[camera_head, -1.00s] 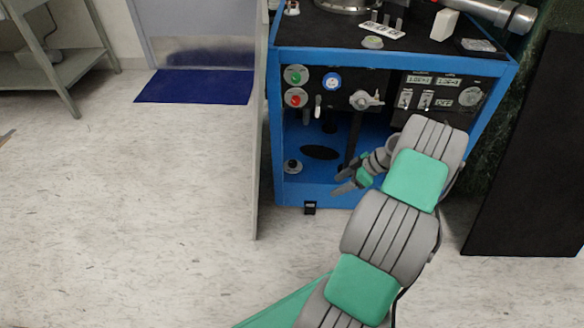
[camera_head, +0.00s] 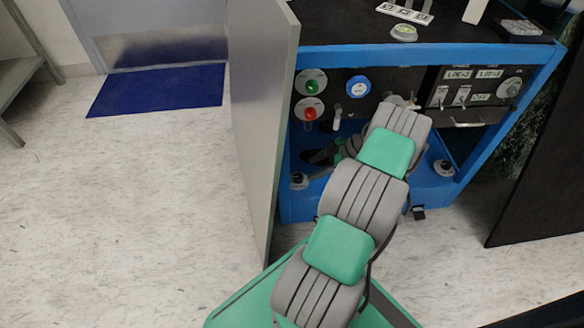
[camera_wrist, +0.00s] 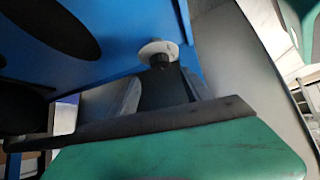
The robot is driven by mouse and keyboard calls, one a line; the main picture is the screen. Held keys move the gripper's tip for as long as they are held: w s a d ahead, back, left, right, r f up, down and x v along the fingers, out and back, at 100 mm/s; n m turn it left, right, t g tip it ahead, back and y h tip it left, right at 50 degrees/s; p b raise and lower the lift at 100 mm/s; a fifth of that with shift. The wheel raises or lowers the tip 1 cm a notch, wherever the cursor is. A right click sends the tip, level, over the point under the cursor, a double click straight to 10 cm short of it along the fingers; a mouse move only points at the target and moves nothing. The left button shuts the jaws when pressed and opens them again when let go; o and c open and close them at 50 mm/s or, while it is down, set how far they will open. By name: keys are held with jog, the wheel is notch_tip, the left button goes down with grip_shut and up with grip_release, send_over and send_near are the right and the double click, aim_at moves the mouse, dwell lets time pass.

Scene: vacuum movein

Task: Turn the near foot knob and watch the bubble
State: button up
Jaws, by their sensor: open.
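A foot knob (camera_head: 299,181), black on a white disc, sits at the left front corner of the blue cabinet's lower shelf. A second foot knob (camera_head: 444,168) sits at the right corner. In the wrist view one knob (camera_wrist: 158,50) lies just beyond and between the fingertips of my gripper (camera_wrist: 160,77). The jaws are open; I cannot tell whether they touch it. In the head view my gripper (camera_head: 320,172) is low, just right of the left knob, partly hidden behind my arm.
A grey panel (camera_head: 262,130) stands close along the cabinet's left side. Control knobs and switches (camera_head: 463,95) face front above the shelf. A dark panel (camera_head: 545,160) stands at right. The floor (camera_head: 130,200) at left is clear, with a blue mat (camera_head: 160,88).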

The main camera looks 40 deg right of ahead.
aim_at(298, 177)
jog(key=b+x, duration=0.2)
jog(key=x, duration=0.5)
jog(key=shift+a+f+b, duration=0.1)
jog(key=shift+a+b, duration=0.05)
jog(key=shift+b, duration=0.2)
jog(key=shift+c, duration=0.5)
grip_shut()
